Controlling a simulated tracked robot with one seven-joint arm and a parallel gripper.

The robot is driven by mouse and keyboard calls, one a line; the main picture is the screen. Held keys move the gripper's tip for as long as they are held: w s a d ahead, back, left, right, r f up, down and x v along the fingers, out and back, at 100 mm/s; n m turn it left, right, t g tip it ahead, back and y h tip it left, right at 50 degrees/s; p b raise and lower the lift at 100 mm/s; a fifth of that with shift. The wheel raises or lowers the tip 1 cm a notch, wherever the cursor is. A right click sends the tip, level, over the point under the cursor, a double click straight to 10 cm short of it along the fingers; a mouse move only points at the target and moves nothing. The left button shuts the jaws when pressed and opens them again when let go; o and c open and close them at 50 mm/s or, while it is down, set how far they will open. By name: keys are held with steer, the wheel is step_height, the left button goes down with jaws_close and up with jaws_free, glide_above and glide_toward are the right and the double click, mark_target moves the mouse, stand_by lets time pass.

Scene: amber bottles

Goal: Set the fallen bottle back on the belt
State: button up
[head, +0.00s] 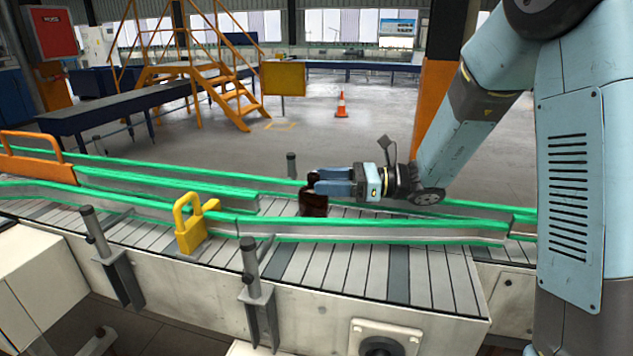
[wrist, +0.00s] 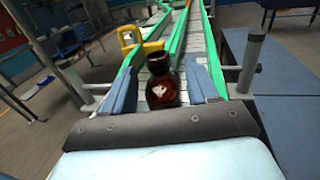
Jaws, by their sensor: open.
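A dark amber bottle (head: 313,204) stands on the slatted belt (head: 345,268), between the green-edged rails, and looks upright. My gripper (head: 319,181) reaches in level from the right, its blue fingers at the bottle's upper part. In the wrist view the bottle (wrist: 161,91) shows its dark neck and a pale label patch between the two spread fingers (wrist: 162,72). A gap shows on the right side of the bottle; contact on the left is unclear. The gripper is open.
A yellow padlock-shaped piece (head: 192,222) sits at the near rail, left of the bottle. Grey posts (head: 250,258) stand along the near side. The belt right of the bottle is clear.

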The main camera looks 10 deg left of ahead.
steer(key=w+d, duration=0.1)
steer(key=d, duration=0.8)
steer(key=shift+w, duration=0.15)
steer(key=s+d+r+n+h, duration=0.1)
steer(key=s+d+n+h, duration=0.3)
steer(key=s, duration=0.3)
steer(key=s+d+r+n+h, duration=0.1)
steer(key=s+d+n+h, duration=0.3)
steer(key=s+n, duration=0.15)
steer(key=s+d+r+n+t+h, duration=0.2)
steer(key=s+d+n+t+h, duration=0.1)
steer(key=d, duration=0.4)
steer(key=s+d+r+n+t+h, duration=0.2)
steer(key=s+d+n+t+h, duration=0.2)
steer(key=d, duration=0.4)
steer(key=t+h, duration=0.1)
steer(key=h, duration=0.1)
steer(key=shift+s+h, duration=0.3)
steer(key=shift+h, duration=0.1)
steer(key=shift+d, duration=0.1)
